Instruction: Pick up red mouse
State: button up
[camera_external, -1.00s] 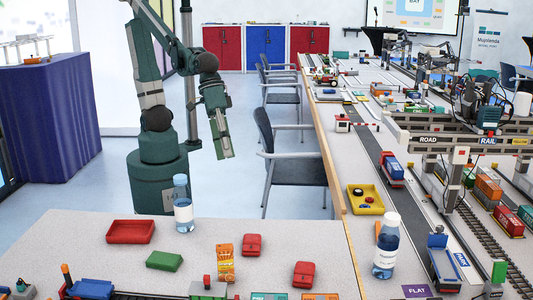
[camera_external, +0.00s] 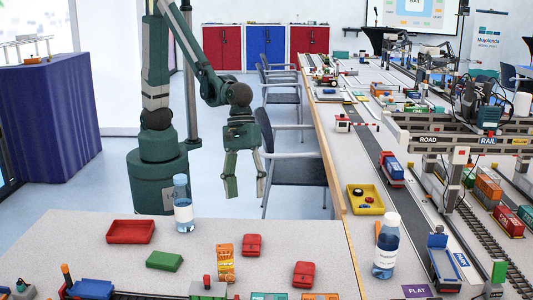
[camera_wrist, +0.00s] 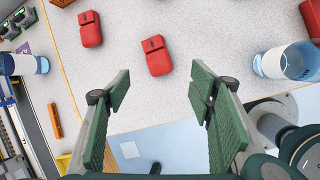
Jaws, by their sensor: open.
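Two red mouse-shaped things lie on the near table. One red mouse (camera_external: 252,245) is beside the orange snack packet and shows near the middle of the wrist view (camera_wrist: 157,57). The other red mouse (camera_external: 303,274) lies further right and shows at the wrist view's upper left (camera_wrist: 90,30). Both lie flat, with dark marks at one end. I cannot tell which one is meant. My gripper (camera_external: 246,188) points down, open and empty, beyond the table's far edge. In the wrist view my gripper's fingers (camera_wrist: 160,82) are wide apart, with the nearer mouse ahead of them, untouched.
A water bottle (camera_external: 182,210) stands near the table's far edge, beside a red tray (camera_external: 130,232). A green block (camera_external: 164,261) and the snack packet (camera_external: 226,264) are nearby. Another bottle (camera_external: 386,250) stands on the right table. A chair (camera_external: 290,165) is behind my gripper.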

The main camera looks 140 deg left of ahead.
aim_at(252, 240)
jog(key=w+f+n, duration=0.1)
jog(key=f, duration=0.1)
jog(key=w+f+n, duration=0.1)
jog(key=f+n, duration=0.1)
jog(key=w+f+n, duration=0.1)
jog(key=w+f, duration=0.1)
jog(key=shift+d+n+h, duration=0.3)
jog(key=shift+g, duration=0.3)
jog(key=shift+f, duration=0.1)
jog(key=shift+x, duration=1.25)
jog(key=shift+f, duration=0.1)
jog(key=shift+b+x, duration=1.15)
jog(key=shift+x, duration=1.35)
jog(key=shift+s, duration=0.1)
jog(key=c, duration=1)
